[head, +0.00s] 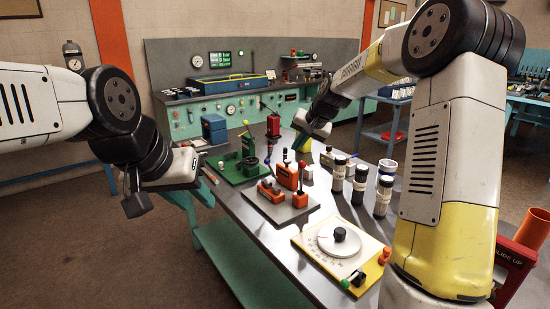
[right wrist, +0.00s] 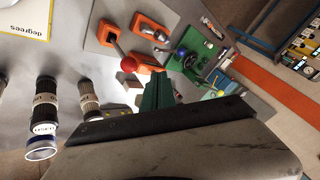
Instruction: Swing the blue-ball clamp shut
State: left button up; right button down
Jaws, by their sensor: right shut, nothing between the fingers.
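In the head view a green fixture (head: 240,170) stands at the far left of the bench, and a small dark blue ball (head: 267,160) shows at its right side. In the right wrist view the green fixture (right wrist: 201,66) is beyond my fingers, with a dark blue ball (right wrist: 181,52) on it; whether its clamp arm is fully open is too small to tell. My right gripper (head: 304,138) is shut and empty above the bench, apart from the fixture. Its green fingers (right wrist: 157,92) show in the right wrist view. My left gripper (head: 200,190) hangs at the bench's left edge; its fingers are unclear.
Orange clamps with a red ball (right wrist: 128,65) stand on a grey plate (head: 280,210) beside the green fixture. Several dark cylinders (head: 360,183) stand to the right. A dial board (head: 325,260) lies at the front. A red block (head: 273,126) stands behind.

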dwell(0.3)
jog(key=w+a+f, duration=0.6)
jog(key=a+f, duration=0.1)
jog(key=f, duration=0.1)
jog(key=shift+w, duration=0.15)
jog(key=shift+f, duration=0.1)
dwell(0.4)
